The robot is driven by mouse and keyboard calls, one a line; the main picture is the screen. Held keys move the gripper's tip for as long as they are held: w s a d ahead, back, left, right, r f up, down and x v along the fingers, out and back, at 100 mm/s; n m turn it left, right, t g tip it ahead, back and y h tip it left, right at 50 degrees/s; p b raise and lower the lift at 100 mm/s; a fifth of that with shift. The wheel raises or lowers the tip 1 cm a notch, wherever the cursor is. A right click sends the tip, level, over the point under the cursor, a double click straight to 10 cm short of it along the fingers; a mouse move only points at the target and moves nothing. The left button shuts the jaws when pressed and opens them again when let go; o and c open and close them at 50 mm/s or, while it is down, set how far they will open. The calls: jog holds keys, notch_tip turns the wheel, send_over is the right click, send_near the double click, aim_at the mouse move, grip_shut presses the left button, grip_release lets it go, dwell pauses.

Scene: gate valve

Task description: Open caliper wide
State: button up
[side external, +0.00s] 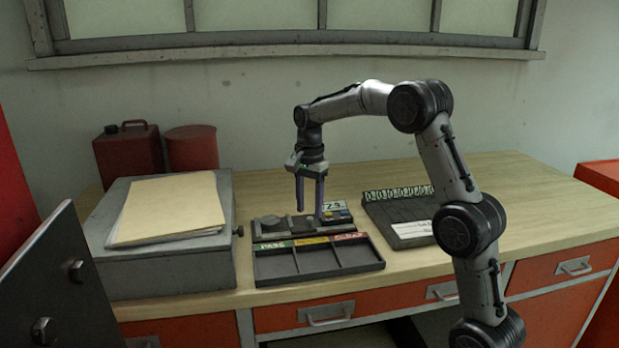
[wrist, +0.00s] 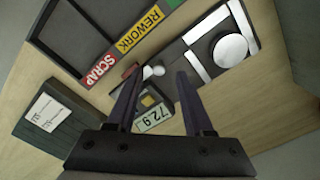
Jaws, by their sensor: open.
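The caliper appears to be the dark bench device (side external: 270,236) behind the sorting tray, with pale bars and a round disc that show in the wrist view (wrist: 208,52). A display (wrist: 153,119) at one end reads 72.9. A small pale knob (wrist: 155,71) and a red piece lie near the display end. My gripper (side external: 309,212) points down above this end of the device. How far the fingertips are above the knob is hard to tell. The jaw gap is unclear.
A sorting tray (side external: 278,265) labelled PASS, REWORK and SCRAP sits at the front, its compartments empty. A dark rack (side external: 385,207) with a white card stands to the right. A grey box (side external: 165,265) with folders stands left.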

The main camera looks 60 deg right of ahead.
notch_tip(320, 180, up, 12)
jog(key=shift+f, duration=0.15)
dwell(0.5)
jog(key=s+a+r+n+t, duration=0.1)
jog(key=s+a+r, duration=0.3)
jog(key=a+r, duration=0.25)
jog(key=s+a+r+n+t, duration=0.1)
jog(key=s+a+n, duration=0.15)
jog(key=s, duration=0.35)
jog(key=s+a+n+t, duration=0.1)
jog(key=s+a+n, duration=0.1)
jog(key=s+a, duration=0.25)
jog(key=s+a+f+n+t, duration=0.2)
jog(key=s+a+f+n, duration=0.1)
jog(key=s+f+n, duration=0.9)
jog(key=shift+s+a+f+t, duration=0.35)
jog(key=shift+s+f, duration=0.1)
jog(key=shift+f, duration=0.75)
jog(key=shift+n, duration=0.25)
